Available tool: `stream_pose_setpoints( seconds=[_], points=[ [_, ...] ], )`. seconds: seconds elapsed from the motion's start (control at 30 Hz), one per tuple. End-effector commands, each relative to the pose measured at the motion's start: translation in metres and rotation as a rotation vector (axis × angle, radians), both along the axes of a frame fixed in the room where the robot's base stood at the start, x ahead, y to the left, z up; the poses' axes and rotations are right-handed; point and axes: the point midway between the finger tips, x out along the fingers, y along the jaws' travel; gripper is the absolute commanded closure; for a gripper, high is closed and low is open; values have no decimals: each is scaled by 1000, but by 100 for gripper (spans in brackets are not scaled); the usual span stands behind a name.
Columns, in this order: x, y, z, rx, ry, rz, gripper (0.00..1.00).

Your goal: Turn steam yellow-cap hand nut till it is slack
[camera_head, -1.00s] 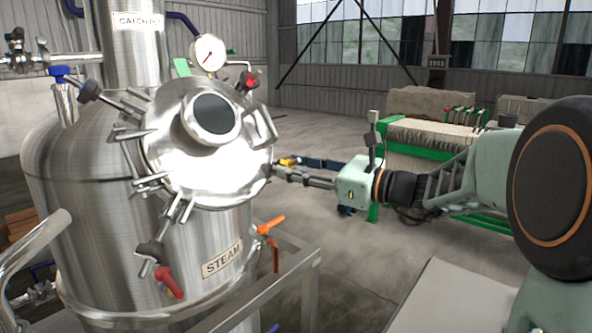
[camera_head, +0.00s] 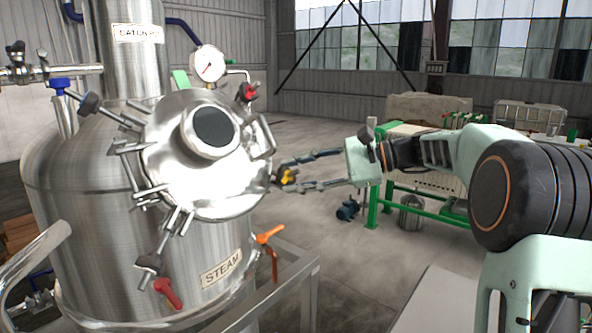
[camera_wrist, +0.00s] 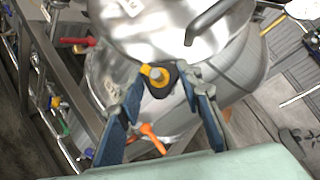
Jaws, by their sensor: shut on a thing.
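The steel tank (camera_head: 110,235) labelled STEAM (camera_head: 221,268) fills the left of the head view, with a round lid (camera_head: 215,180) tilted toward me. The yellow-cap hand nut (camera_head: 289,174) is at the lid's right edge. In the wrist view the nut (camera_wrist: 155,76) has a yellow cap with dark wings. My gripper (camera_head: 283,177) reaches it from the right, and its two fingers close on the nut from either side. In the wrist view the fingertips (camera_wrist: 157,88) flank the dark wings. The nut's threads are hidden.
An orange valve handle (camera_head: 270,235) sits below my gripper, above a metal frame (camera_head: 285,280).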

Motion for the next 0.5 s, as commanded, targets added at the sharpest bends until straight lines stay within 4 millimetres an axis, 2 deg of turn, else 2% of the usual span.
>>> stream_pose_setpoints(
  seconds=[0.5],
  points=[
    [3, 2, 7, -257, -330, 261, 91]
  ],
)
